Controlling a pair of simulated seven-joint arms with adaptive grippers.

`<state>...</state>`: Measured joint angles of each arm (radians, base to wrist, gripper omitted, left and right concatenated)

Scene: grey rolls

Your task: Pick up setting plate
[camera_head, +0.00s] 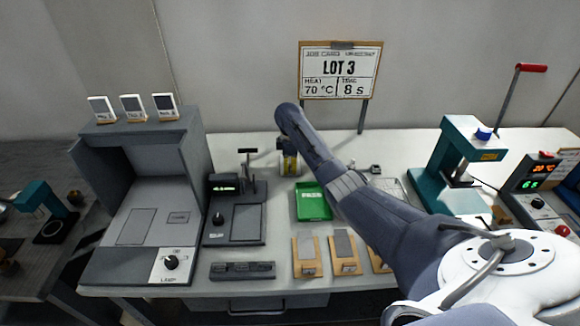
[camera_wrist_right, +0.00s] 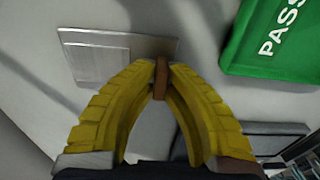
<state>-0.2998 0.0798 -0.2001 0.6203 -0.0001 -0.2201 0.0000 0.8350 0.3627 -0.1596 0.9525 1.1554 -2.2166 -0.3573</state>
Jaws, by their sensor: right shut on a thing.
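My right gripper (camera_wrist_right: 161,72) has yellow fingers, with the tips shut on a small brown piece (camera_wrist_right: 161,85). A flat silver-grey plate (camera_wrist_right: 98,62) shows just beyond the fingertips in the right wrist view. I take it for the setting plate; I cannot tell whether the brown piece is joined to it. In the head view the right gripper (camera_head: 290,165) is at the back of the white table, behind the green tray, mostly hidden by my forearm. The plate cannot be made out there. My left gripper is not in view.
The green PASS tray (camera_head: 312,201) is close to the gripper; it also shows in the wrist view (camera_wrist_right: 275,42). A grey lamp booth (camera_head: 140,215) and a dark device (camera_head: 235,215) stand left. A teal press (camera_head: 460,170) stands right. Wooden holders (camera_head: 307,256) line the front.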

